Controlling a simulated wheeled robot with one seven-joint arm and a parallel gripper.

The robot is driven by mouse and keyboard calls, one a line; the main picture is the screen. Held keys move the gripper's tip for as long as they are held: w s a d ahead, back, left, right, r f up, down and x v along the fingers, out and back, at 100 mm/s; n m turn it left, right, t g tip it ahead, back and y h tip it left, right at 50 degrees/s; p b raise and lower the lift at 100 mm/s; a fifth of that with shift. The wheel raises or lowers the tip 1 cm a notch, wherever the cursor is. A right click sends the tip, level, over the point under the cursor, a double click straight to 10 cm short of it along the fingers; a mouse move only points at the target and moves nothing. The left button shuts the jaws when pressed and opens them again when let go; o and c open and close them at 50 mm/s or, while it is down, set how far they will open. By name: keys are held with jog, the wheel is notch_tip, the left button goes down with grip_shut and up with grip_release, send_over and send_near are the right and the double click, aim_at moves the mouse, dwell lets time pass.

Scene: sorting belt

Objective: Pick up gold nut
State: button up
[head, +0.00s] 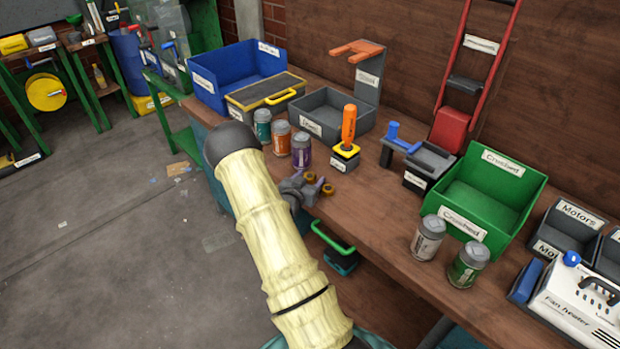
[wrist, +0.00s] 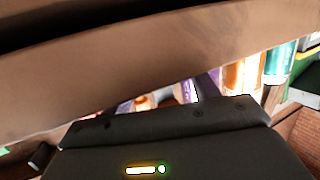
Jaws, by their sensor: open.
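My gripper (head: 318,184) is dark grey and reaches from the right of my pale yellow arm to the bench's front edge. It is open, with nothing visibly held. Two small gold-brown round pieces (head: 328,189) show at its end. I cannot tell whether either is the gold nut or part of my fingertips. No other gold nut is clear in the head view. In the wrist view, my gripper's dark body (wrist: 170,145) fills the bottom and hides much of the space ahead. No nut can be made out there.
The wooden bench (head: 385,215) holds a teal can (head: 262,126), an orange can (head: 281,137) and a purple can (head: 301,151) beyond my gripper. An orange-handled tool (head: 348,128) stands behind. A green crate (head: 490,190) and two cans are further right. The wrist view shows brown wood (wrist: 110,75) close by.

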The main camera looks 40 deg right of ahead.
jog(key=shift+w+a, duration=0.15)
dwell(0.3)
jog(key=c, duration=1.1)
jog(key=shift+c, duration=0.2)
jog(key=shift+r, duration=0.1)
notch_tip(320, 180, up, 18)
jog(key=shift+p, duration=0.45)
